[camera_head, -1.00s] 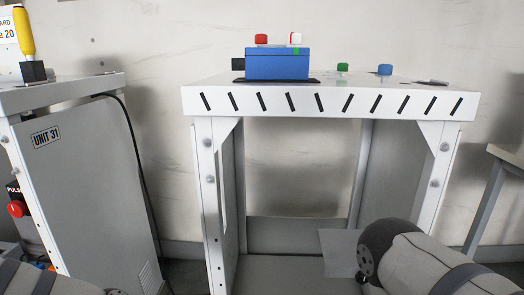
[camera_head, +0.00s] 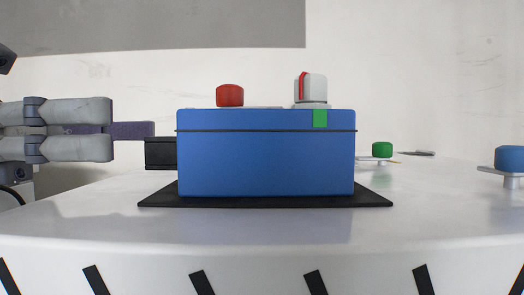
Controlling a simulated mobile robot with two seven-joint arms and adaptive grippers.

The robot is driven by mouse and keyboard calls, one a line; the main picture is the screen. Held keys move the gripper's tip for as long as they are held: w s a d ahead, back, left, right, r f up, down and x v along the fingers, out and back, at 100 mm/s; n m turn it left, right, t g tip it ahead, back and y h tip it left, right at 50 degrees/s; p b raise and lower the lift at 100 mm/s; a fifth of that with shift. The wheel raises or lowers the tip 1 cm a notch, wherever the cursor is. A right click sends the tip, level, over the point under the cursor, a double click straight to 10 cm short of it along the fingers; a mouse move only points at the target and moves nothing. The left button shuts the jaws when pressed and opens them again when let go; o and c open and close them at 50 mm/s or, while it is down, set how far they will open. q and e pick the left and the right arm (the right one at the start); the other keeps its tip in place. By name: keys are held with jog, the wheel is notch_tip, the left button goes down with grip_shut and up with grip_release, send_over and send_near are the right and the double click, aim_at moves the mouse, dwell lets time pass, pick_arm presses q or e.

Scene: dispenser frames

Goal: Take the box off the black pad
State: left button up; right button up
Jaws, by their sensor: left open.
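The blue box (camera_head: 265,165) sits level on the black pad (camera_head: 375,201) in the middle of the head view. My right gripper is out of view.
The white table (camera_head: 280,228) has black slanted stripes on its front edge. A green button (camera_head: 382,149) and a blue knob (camera_head: 510,159) stand on the right. A purple bar (camera_head: 133,130) shows near the fingers; whether it touches the block is unclear. The table front is bare.

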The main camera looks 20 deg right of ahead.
aim_at(245, 124)
pick_arm(q)
jog(key=s+d, duration=0.3)
jog(key=d, duration=0.1)
jog(key=shift+r, duration=0.25)
jog(key=x, duration=0.7)
jog(key=shift+w+d, duration=0.1)
jog(key=shift+d, duration=0.25)
jog(key=shift+a, duration=0.1)
jog(key=c, duration=1.1)
